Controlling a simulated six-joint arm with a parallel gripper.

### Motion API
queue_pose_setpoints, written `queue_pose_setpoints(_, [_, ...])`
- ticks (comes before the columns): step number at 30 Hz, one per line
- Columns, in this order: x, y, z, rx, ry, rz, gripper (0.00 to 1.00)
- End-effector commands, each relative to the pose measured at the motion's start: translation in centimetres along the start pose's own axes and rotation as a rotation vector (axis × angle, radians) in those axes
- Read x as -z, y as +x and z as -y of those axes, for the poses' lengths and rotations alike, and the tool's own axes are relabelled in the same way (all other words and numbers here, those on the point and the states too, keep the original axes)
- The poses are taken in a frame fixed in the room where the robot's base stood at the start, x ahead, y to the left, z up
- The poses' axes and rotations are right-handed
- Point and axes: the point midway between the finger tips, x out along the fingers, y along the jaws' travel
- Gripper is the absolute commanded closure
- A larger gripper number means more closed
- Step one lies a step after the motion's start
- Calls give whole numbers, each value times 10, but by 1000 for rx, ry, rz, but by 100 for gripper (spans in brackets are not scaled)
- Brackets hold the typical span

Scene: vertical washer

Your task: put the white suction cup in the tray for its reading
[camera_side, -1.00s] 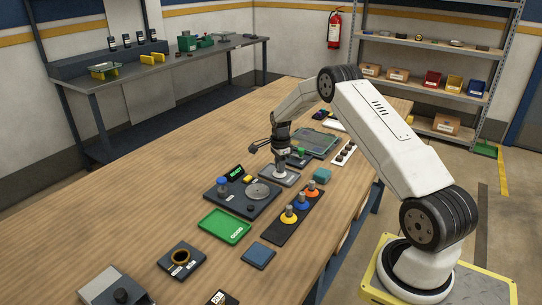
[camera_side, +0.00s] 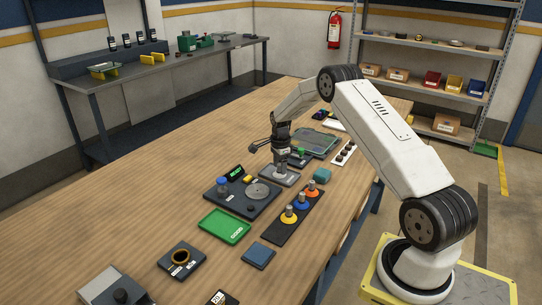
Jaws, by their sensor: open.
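My gripper (camera_side: 281,163) points down at a small grey plate (camera_side: 268,180) near the middle of the wooden table. It is open, its tips low over the plate. I cannot make out a white suction cup; anything between or under the fingers is hidden or too small to tell. A black rack (camera_side: 280,236) holds a yellow suction cup (camera_side: 289,216), a blue one (camera_side: 302,202) and an orange one (camera_side: 312,191). A green tray (camera_side: 224,226) and a blue tray (camera_side: 258,255) lie nearer the camera. I cannot tell which tray goes with which reading.
A dark device (camera_side: 236,205) with a green display (camera_side: 236,170), a blue knob and a round grey disc stands left of the rack. A teal block (camera_side: 322,175) and a clear-lidded tray (camera_side: 316,142) are close to my gripper.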

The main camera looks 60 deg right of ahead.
Motion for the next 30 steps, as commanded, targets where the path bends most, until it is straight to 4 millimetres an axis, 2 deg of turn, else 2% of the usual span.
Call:
queue_pose_setpoints(8, [0,-29,0,3,0,0,37])
queue_pose_setpoints(21, [0,-98,0,2,0,0,37])
queue_pose_setpoints(30, [0,-119,0,0,0,0,37])
